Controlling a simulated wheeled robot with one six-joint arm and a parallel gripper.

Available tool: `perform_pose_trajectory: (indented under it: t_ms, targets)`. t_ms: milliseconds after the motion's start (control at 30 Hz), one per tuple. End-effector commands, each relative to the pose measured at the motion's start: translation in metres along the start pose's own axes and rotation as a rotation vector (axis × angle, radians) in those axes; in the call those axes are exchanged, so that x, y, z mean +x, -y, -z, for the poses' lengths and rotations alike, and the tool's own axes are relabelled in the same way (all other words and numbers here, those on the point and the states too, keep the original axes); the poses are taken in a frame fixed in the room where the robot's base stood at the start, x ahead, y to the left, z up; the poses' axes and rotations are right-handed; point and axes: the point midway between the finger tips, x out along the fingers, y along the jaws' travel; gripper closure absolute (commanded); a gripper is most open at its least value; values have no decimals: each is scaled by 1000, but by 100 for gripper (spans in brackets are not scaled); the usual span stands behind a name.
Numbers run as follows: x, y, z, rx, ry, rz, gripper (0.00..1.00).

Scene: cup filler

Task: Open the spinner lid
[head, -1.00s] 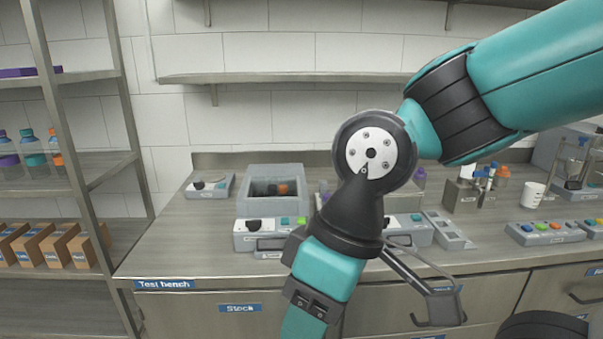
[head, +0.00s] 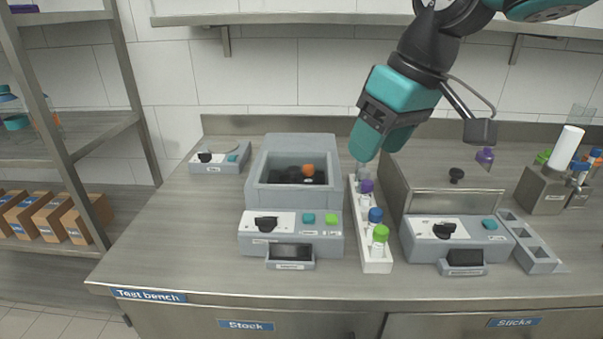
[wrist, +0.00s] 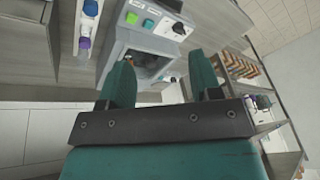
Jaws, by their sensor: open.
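My gripper (head: 378,148) is open and empty, in the air above the back of the tube rack, between two grey devices. The left device (head: 250,172) has a recessed well with black parts and one orange cap inside. In the wrist view this device (wrist: 133,45) shows beyond and between my open fingers (wrist: 163,80). Labels are too small to read, so I cannot tell which device is the spinner.
The white tube rack (head: 377,262) with purple, blue and green caps stands between the devices. A small grey box (head: 220,160) is at back left. An empty grey holder (head: 530,243) and a stick holder (head: 543,190) stand at right. The bench's front left is clear.

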Motion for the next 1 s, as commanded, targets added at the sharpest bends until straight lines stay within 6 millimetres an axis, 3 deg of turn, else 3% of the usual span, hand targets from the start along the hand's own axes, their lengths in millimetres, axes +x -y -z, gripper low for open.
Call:
perform_pose_trajectory:
  t_ms: [33,100,200,333,533,633,1000]
  targets:
    - [12,-10,29,-17,-13,-21,42]
    - [16,-20,64,-34,-33,-49,42]
    - [21,-29,104,-52,-56,-79,42]
    - [26,-34,136,-65,-80,-103,42]
    - [32,-37,152,-70,-91,-115,42]
    - [45,-38,153,-70,-90,-115,42]
    - [126,-48,161,-69,-90,-115,42]
